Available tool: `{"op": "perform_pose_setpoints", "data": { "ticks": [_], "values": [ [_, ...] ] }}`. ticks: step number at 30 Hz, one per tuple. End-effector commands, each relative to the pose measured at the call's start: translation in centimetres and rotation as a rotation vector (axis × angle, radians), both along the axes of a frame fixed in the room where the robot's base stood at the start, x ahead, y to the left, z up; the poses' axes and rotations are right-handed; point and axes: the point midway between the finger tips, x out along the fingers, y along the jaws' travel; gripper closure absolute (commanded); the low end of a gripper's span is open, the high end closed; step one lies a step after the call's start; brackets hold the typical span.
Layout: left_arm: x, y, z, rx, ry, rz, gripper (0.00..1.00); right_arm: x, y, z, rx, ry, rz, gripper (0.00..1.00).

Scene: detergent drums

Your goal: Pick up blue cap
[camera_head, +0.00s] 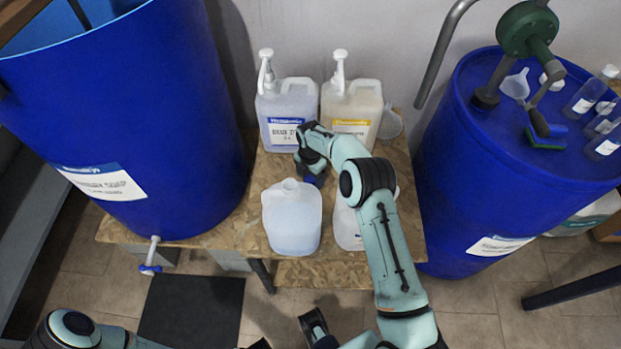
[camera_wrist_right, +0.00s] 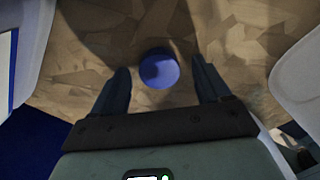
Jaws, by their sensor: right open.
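The blue cap (camera_wrist_right: 160,69) is a small round cap on the wooden board table. In the right wrist view it lies between the two fingertips of my right gripper (camera_wrist_right: 160,75), with a gap on each side. The right gripper is open and empty, pointing down at the board. In the head view the right gripper (camera_head: 313,179) is low over the table, behind the open jug; the cap cannot be made out clearly there. Dark parts at the bottom edge may be my left gripper, and its jaws cannot be judged.
An open white jug (camera_head: 292,222) stands just in front; another jug (camera_head: 347,228) is partly behind my right arm. Two pump jugs (camera_head: 287,108) (camera_head: 352,100) stand behind. Large blue drums (camera_head: 130,120) (camera_head: 470,150) flank the table (camera_head: 225,225). A hand pump (camera_head: 527,32) tops the right drum.

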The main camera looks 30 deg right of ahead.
Motion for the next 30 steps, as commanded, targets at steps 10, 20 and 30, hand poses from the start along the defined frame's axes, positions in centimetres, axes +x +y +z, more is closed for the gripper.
{"op": "perform_pose_setpoints", "data": {
  "ticks": [10,20,30],
  "values": [
    [0.0,0.0,0.0,0.0,0.0,0.0,0.35,0.0,0.0,0.1,0.0,-0.001,0.0,0.81],
    [0.0,0.0,0.0,0.0,0.0,0.0,0.35,0.0,0.0,0.1,0.0,-0.001,0.0,0.82],
    [0.0,0.0,0.2,0.0,0.003,-0.001,0.35,0.1,0.0,5.3,0.0,-0.005,0.001,0.82]
  ]
}}
